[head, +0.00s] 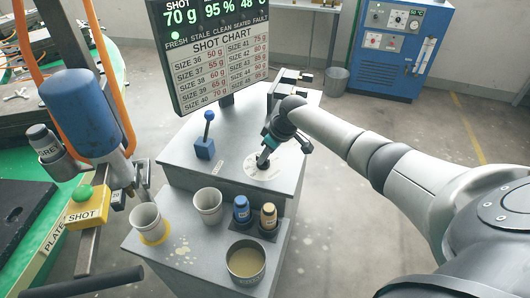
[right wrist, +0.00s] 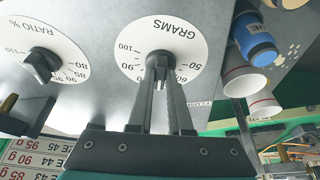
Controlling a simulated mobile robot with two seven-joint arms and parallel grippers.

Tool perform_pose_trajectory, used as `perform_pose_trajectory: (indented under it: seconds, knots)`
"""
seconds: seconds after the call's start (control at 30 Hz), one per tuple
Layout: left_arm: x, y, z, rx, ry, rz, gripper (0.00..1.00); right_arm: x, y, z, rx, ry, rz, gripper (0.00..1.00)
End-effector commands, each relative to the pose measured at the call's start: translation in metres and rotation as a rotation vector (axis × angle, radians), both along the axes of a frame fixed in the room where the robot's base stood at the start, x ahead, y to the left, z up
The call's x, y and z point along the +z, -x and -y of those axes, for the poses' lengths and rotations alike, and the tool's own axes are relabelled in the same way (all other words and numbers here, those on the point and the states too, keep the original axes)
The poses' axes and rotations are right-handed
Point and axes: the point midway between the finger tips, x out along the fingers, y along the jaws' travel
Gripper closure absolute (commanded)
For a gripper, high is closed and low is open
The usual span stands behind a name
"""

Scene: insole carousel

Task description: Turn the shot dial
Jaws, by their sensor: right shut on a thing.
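The shot dial is a round white plate marked GRAMS (right wrist: 190,40) with a dark knob (right wrist: 160,57) at its middle. In the head view the white plate (head: 284,172) lies on the grey console top, partly hidden by my right gripper (head: 264,157). In the right wrist view the fingers of my right gripper (right wrist: 161,75) reach the knob and are shut on it. The fingers hide much of the knob, and I cannot tell exactly where it points. The display (head: 215,50) above the console reads SHOT 70 g. My left gripper is not in view.
A RATIO dial (right wrist: 42,62) sits beside the GRAMS dial. A blue lever (head: 205,148) stands left of my gripper. Paper cups (head: 208,205), small bottles (head: 242,212) and a metal cup (head: 245,262) stand on the lower shelf. A blue dispenser (head: 82,112) is at left.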

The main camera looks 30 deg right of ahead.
Motion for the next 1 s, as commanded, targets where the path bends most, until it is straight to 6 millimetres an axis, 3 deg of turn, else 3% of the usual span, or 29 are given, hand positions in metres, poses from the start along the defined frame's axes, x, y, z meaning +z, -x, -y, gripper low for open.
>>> perform_pose_trajectory:
  seconds: [0.5, 1.0]
  knots:
    - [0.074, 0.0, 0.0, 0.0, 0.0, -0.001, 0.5, 0.005, 0.001, -0.006, -0.439, -0.003, -0.003, 1.0]
    - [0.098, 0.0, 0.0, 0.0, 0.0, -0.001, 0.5, 0.001, 0.0, -0.007, -0.835, -0.002, -0.001, 1.0]
